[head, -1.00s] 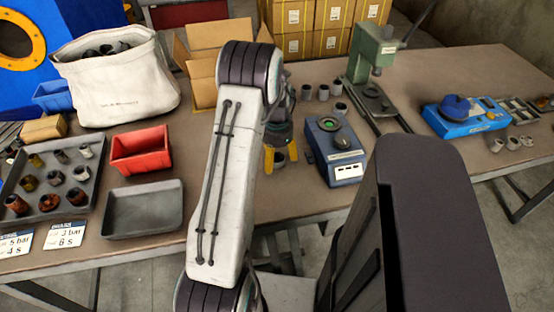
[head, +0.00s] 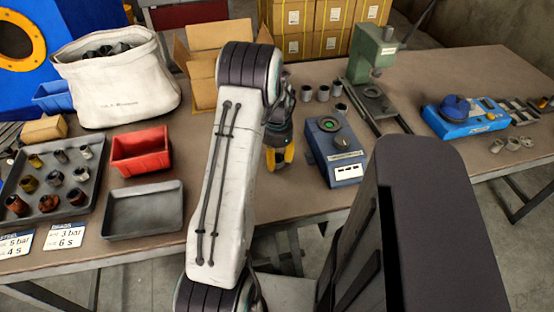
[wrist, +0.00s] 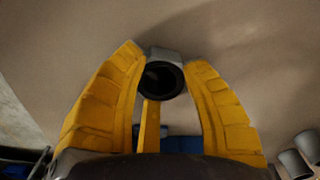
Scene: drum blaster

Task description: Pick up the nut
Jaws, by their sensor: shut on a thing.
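The nut (wrist: 162,72), a grey ring with a dark hole, sits between the yellow fingertips in the wrist view. My gripper (wrist: 167,60) is shut on it, with a finger on each side and a third yellow finger below. In the head view my gripper (head: 279,156) points down over the table, left of the blue device, partly behind my arm. The nut cannot be made out there. Whether it touches the table is not clear.
The blue device (head: 337,157) stands close right of my gripper. Several grey nuts (head: 323,93) stand behind it, beside a green press (head: 374,55). A red bin (head: 140,152), an empty grey tray (head: 143,224) and a white bag (head: 115,85) are to the left.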

